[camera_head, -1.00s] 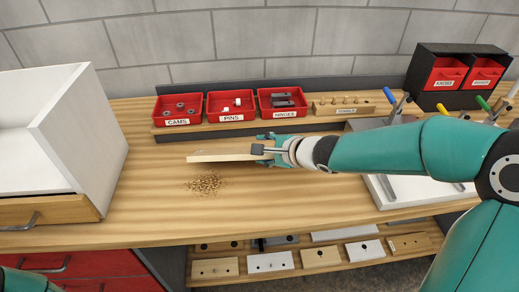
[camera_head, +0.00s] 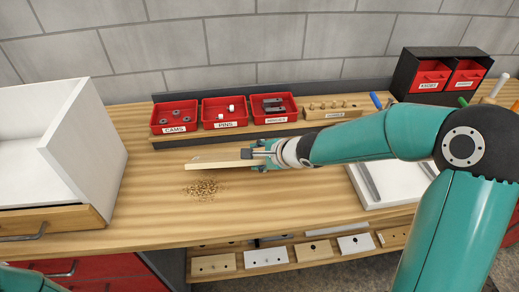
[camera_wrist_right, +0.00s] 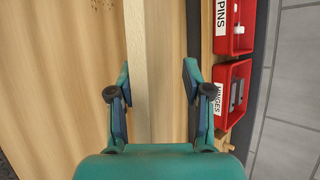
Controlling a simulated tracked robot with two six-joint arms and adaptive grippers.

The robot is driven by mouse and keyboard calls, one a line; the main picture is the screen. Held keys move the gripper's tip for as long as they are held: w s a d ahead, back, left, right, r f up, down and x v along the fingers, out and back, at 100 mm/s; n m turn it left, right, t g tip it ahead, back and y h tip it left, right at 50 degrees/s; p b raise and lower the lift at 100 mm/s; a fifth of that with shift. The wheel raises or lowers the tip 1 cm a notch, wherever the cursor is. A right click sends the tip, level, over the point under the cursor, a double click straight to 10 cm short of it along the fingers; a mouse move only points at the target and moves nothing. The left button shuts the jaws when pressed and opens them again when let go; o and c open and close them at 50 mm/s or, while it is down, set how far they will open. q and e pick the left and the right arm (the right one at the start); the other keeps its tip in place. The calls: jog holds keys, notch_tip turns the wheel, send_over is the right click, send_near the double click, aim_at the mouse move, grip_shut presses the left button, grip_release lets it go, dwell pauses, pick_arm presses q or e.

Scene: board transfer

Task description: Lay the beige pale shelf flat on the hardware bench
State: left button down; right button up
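The beige pale shelf (camera_head: 222,164) is a thin pale wooden board, seen nearly edge-on in the head view. In the right wrist view the shelf (camera_wrist_right: 137,60) runs straight up between the two fingers (camera_wrist_right: 155,95). Whether it clears the bench or touches it is hard to tell. My left gripper is not in view; only a bit of teal arm shows at the bottom left.
Red trays of cams (camera_head: 174,128), pins (camera_head: 225,123) and hinges (camera_head: 274,119) stand along the back. A white cabinet (camera_head: 90,130) is at left. A brown chip pile (camera_head: 203,189) lies below the shelf. A white panel (camera_head: 378,197) lies at right. The front middle is bare.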

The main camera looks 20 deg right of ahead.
jog(key=shift+d+r+g+h+p, duration=0.1)
jog(key=shift+r+g+h+p, duration=0.4)
jog(key=shift+p, duration=1.5)
jog(key=shift+f+g+p, duration=0.1)
jog(key=shift+g+p, duration=0.4)
jog(key=shift+p, duration=0.15)
jog(key=shift+f+b, duration=0.35)
jog(key=shift+b, duration=0.05)
jog(key=shift+s+g, duration=0.1)
jog(key=shift+g, duration=0.3)
jog(key=shift+r+b, duration=0.2)
jog(key=shift+b, duration=0.15)
jog(key=shift+s, duration=0.1)
